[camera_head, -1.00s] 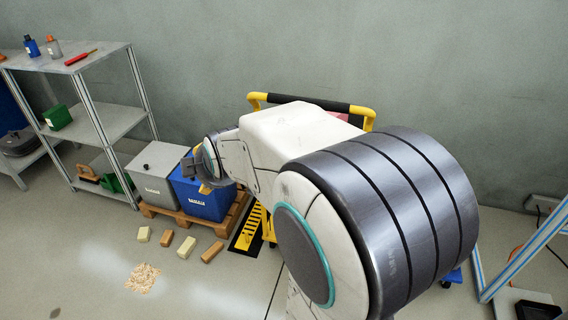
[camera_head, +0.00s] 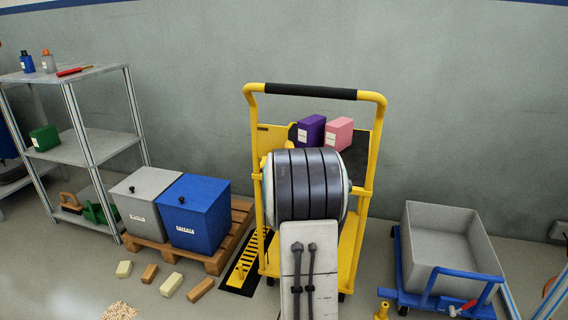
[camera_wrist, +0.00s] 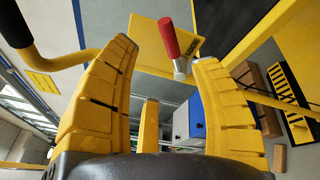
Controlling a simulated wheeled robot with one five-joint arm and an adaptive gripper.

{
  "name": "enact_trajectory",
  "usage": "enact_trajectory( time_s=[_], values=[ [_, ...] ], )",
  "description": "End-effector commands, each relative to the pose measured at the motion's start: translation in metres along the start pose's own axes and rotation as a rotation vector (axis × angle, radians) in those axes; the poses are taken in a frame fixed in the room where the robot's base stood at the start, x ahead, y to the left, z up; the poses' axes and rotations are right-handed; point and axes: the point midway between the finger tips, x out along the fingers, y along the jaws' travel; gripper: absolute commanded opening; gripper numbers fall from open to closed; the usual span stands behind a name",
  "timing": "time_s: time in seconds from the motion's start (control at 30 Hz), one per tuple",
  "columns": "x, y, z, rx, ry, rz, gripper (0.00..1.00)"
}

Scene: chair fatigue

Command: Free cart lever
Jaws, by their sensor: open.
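The yellow cart (camera_head: 366,192) stands by the wall, with a black grip on its top bar. In the wrist view, a lever with a red handle (camera_wrist: 170,38) and a grey shaft shows against a yellow panel (camera_wrist: 140,60) of the cart. My gripper (camera_wrist: 165,56) is open, its two yellow fingers on either side of the lever in the picture. The lever looks free of both fingers, but its distance from the tips is hard to judge. In the head view my arm covers the cart's middle and hides my gripper and this lever.
Purple (camera_head: 311,131) and pink (camera_head: 339,134) boxes are on the cart. Grey (camera_head: 143,203) and blue (camera_head: 194,212) bins stand on a pallet to its left. A blue trolley (camera_head: 440,283) with a grey tub stands right. Several small blocks lie front left.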

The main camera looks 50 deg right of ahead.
Motion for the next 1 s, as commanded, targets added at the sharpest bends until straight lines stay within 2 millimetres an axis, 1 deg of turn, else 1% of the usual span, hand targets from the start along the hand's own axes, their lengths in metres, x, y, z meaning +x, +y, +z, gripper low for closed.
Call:
enact_trajectory(
  time_s=[0.03, 0.23, 0.47, 0.7, 0.9, 1.0],
  values=[
    [0.002, -0.008, 0.001, -0.018, -0.013, 0.005, 0.58],
    [0.011, -0.014, 0.004, -0.052, -0.033, 0.016, 0.58],
    [0.03, -0.014, 0.004, -0.051, -0.034, 0.018, 0.58],
    [0.055, -0.011, 0.005, -0.05, -0.031, 0.014, 0.58],
    [0.07, -0.01, 0.006, -0.05, -0.031, 0.015, 0.58],
    [0.074, -0.01, 0.006, -0.05, -0.031, 0.015, 0.58]
  ],
)
